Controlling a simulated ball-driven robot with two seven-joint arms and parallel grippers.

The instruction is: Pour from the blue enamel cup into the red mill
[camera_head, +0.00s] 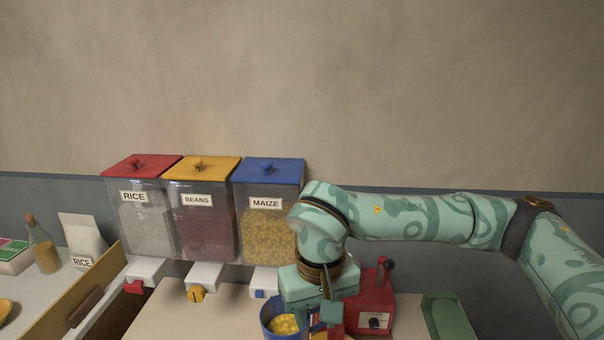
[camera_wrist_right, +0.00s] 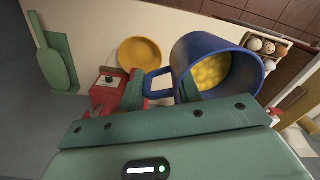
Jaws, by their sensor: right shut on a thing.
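The blue enamel cup (camera_head: 268,320) is at the bottom centre of the head view, roughly upright, with yellow maize inside. My right gripper (camera_head: 327,318) is shut on the cup's handle, at the cup's right side. In the wrist view the cup (camera_wrist_right: 187,62) and its maize show beside the gripper (camera_wrist_right: 157,90). The red mill (camera_head: 380,290), with a dark-knobbed crank, stands just right of the gripper, partly hidden by it. The mill (camera_wrist_right: 104,96) also shows left of the cup in the wrist view. My left gripper is out of view.
Rice (camera_head: 148,228), beans (camera_head: 206,235) and maize (camera_head: 265,232) dispensers stand behind at the left. A green board (camera_head: 447,318) lies right of the mill. The wrist view shows a yellow dish (camera_wrist_right: 140,50) and an egg carton (camera_wrist_right: 256,45). A bottle (camera_head: 45,255) stands far left.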

